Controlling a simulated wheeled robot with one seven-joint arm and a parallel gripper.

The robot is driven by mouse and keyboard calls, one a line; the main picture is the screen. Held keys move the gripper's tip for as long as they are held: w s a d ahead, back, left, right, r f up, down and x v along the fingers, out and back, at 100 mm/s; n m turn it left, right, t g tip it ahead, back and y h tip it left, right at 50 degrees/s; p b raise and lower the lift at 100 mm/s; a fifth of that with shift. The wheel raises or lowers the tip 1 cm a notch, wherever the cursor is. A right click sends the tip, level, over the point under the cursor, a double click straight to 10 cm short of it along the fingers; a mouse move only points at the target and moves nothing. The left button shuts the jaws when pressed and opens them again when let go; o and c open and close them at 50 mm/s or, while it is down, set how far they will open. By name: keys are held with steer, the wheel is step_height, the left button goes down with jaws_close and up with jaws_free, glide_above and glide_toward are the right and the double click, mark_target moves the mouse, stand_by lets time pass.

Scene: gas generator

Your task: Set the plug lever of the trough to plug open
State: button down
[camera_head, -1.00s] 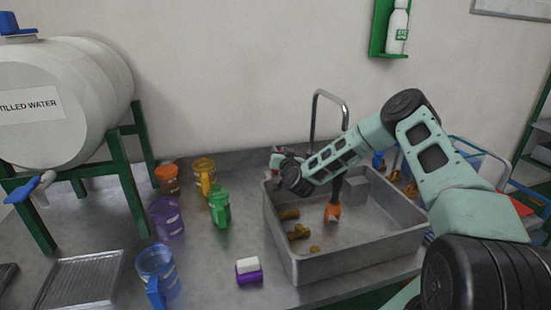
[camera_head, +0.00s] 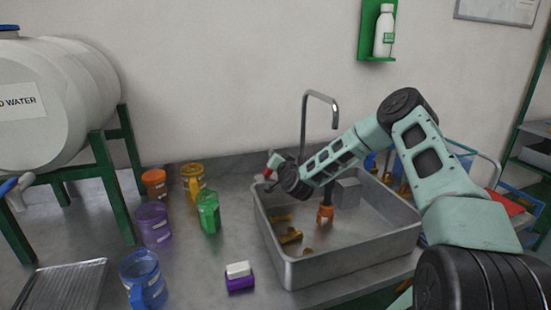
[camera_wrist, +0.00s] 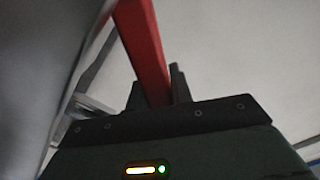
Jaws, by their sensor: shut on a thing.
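The trough (camera_head: 345,268) is a grey metal basin on the bench, right of centre in the head view. A red lever (camera_wrist: 143,45) runs down between the fingers of my gripper (camera_wrist: 158,92) in the wrist view. The gripper is shut on this lever. In the head view my gripper (camera_head: 272,170) is at the trough's back left corner, with a little red showing beside it. The lever's base and its set position are hidden. Inside the trough stands a dark upright piece with an orange foot (camera_head: 325,213); I cannot tell whether it is the plug.
Several brass-coloured parts (camera_head: 291,236) lie in the trough. A tap (camera_head: 304,125) rises behind it. Left are coloured jugs, including purple (camera_head: 153,225), green (camera_head: 208,212) and blue (camera_head: 142,282), a purple-and-white block (camera_head: 239,277) and a white tank (camera_head: 60,105) on a green stand.

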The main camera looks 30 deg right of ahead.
steer(key=c, duration=1.2)
jaws_free()
steer(key=shift+c, duration=0.2)
steer(key=b+v, duration=0.3)
steer(key=v, duration=1.4)
steer(key=shift+s, duration=0.25)
steer(key=shift+r, duration=0.1)
